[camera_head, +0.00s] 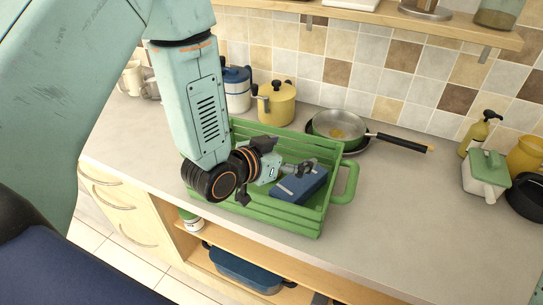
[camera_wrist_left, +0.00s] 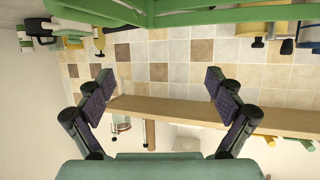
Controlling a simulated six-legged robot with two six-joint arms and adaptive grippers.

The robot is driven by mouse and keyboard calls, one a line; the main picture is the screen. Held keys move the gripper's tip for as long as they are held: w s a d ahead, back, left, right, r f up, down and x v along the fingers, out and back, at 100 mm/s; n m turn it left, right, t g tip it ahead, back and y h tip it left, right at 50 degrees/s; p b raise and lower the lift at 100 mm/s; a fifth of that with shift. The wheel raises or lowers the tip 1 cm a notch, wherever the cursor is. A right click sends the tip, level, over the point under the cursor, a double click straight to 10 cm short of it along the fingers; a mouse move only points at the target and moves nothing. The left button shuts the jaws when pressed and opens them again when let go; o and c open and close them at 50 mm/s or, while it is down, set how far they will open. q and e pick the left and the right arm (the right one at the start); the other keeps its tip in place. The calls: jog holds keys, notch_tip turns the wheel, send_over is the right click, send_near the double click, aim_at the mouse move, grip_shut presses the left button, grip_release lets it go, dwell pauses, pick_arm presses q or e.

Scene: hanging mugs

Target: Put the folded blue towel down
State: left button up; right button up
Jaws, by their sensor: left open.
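The folded blue towel (camera_head: 300,184) lies in the right part of the green slatted crate (camera_head: 270,217) on the countertop, in the head view. My left gripper (camera_head: 299,172) is inside the crate's outline, right by the towel's upper left side. In the left wrist view, its two fingers (camera_wrist_left: 160,80) are spread wide with nothing between them. The towel does not show in that view; the crate's green bars (camera_wrist_left: 200,16) cross its top. Whether a finger still touches the towel I cannot tell. My right gripper is not in view.
A pan (camera_head: 338,130) with a black handle stands behind the crate, beside a yellow pot (camera_head: 277,103) and a blue-and-white canister (camera_head: 237,90). A green-lidded white container (camera_head: 486,174) stands at right. The counter (camera_head: 400,210) right of the crate is clear. A shelf (camera_head: 400,20) hangs above.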

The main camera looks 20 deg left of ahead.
pick_arm(q)
jog(key=v, duration=0.7)
jog(key=shift+s+a, duration=0.2)
dwell(1.2)
